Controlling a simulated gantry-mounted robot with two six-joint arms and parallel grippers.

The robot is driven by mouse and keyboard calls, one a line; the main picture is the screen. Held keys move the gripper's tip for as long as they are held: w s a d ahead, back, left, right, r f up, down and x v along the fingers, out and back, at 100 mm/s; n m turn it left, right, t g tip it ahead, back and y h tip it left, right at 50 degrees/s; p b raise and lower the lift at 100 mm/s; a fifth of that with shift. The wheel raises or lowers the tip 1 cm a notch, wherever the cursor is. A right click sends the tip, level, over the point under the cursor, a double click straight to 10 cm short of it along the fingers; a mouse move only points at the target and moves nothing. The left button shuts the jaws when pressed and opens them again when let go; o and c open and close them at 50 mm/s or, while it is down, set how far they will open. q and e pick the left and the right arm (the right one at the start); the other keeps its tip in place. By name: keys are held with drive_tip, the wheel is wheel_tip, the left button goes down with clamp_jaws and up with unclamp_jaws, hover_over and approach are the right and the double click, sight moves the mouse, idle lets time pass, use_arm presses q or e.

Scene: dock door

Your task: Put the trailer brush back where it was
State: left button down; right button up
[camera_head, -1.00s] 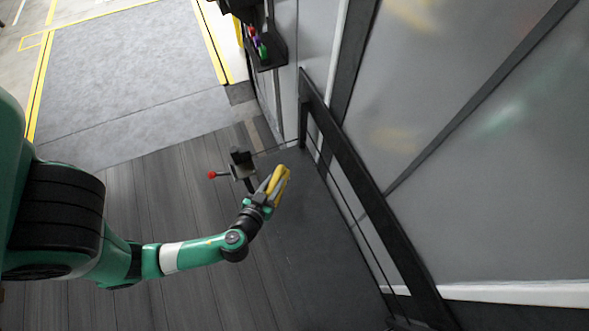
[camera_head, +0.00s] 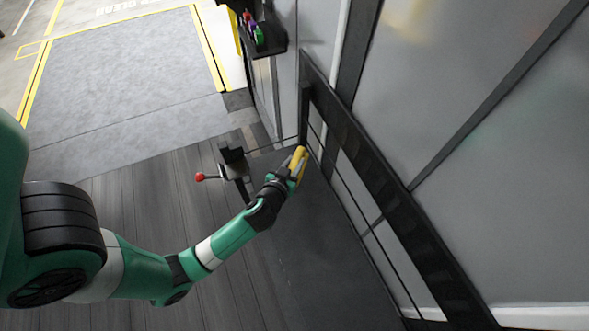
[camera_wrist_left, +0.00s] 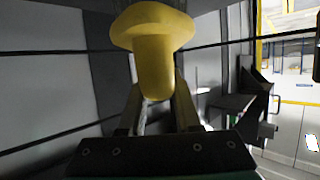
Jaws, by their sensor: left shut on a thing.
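The trailer brush, as far as I can tell, is the yellow thing (camera_head: 298,159) at the end of my left arm in the head view. In the left wrist view it is a yellow piece with a wide rounded top and a narrower stem (camera_wrist_left: 154,62). My left gripper (camera_head: 292,174) is shut on it, with one finger on each side of the stem. It holds the brush up close to the dark rail along the grey wall. My right gripper is not in view.
A dark post with a red-knobbed lever (camera_head: 201,177) stands just left of my left gripper. A black wall shelf (camera_head: 268,42) with small coloured items is at the top. A dark slanted rail (camera_head: 385,190) runs along the wall. The grey floor at upper left is clear.

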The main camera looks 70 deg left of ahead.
use_arm(q)
wheel_tip(320, 180, down, 3)
drive_tip(key=shift+f+b, duration=0.15)
drive_tip(key=shift+b, duration=0.6)
drive_tip(key=shift+w+a, duration=0.1)
drive_tip(key=shift+f, duration=0.15)
drive_tip(key=c, duration=0.6)
unclamp_jaws()
drive_tip(key=shift+r, duration=0.25)
drive_tip(key=p+v, duration=0.8)
drive_tip(key=v, duration=0.4)
